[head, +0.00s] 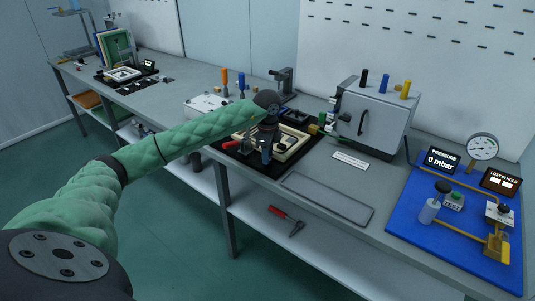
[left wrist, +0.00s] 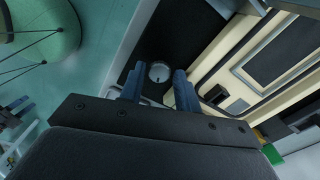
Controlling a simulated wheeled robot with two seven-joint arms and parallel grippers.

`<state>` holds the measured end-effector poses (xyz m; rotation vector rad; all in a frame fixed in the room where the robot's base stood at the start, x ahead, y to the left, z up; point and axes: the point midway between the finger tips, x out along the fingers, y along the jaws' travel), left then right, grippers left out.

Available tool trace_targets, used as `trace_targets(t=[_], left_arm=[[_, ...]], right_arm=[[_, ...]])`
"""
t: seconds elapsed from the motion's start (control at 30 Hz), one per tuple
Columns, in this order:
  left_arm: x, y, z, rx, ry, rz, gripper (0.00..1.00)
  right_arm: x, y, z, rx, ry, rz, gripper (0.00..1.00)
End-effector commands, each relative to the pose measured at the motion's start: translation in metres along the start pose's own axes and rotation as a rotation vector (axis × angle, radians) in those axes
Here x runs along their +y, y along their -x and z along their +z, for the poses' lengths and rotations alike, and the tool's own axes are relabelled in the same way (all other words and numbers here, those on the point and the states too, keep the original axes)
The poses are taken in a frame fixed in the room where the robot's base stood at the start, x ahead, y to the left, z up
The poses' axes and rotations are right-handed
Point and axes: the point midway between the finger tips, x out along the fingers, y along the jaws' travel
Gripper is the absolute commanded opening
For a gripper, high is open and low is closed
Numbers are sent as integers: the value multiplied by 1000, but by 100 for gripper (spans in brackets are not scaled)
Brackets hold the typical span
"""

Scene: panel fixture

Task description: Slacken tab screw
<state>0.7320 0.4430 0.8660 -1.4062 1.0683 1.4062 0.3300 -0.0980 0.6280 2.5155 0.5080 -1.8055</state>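A small round silver screw head (left wrist: 160,72) with a dark slot shows in the left wrist view, on a dark surface beside a cream frame (left wrist: 225,70). My left gripper (left wrist: 159,92) has its two blue fingers apart, and the screw head shows in the gap between them, near the tips. I cannot tell whether the fingers touch it. In the head view my left gripper (head: 263,155) points down over the cream frame (head: 293,150) on its black mat, and hides the screw. My right gripper is in neither view.
A grey cabinet (head: 375,118) with colored knobs stands right of the frame. A blue board (head: 415,225) with a gauge (head: 482,147) and pressure display lies farther right. An empty grey tray (head: 328,199) is in front. A red-handled tool (head: 285,218) lies on the lower shelf.

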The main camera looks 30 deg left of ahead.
Motion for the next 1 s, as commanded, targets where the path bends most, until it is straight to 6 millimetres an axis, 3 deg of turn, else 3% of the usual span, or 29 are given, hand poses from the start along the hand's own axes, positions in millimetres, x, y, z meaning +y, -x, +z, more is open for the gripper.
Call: trace_targets(t=[0.53,1.0], left_arm=[[-1,67,0,1,1,-2,33],[-1,77,1,0,1,-1,33]], right_arm=[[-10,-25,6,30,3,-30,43],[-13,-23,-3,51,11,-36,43]])
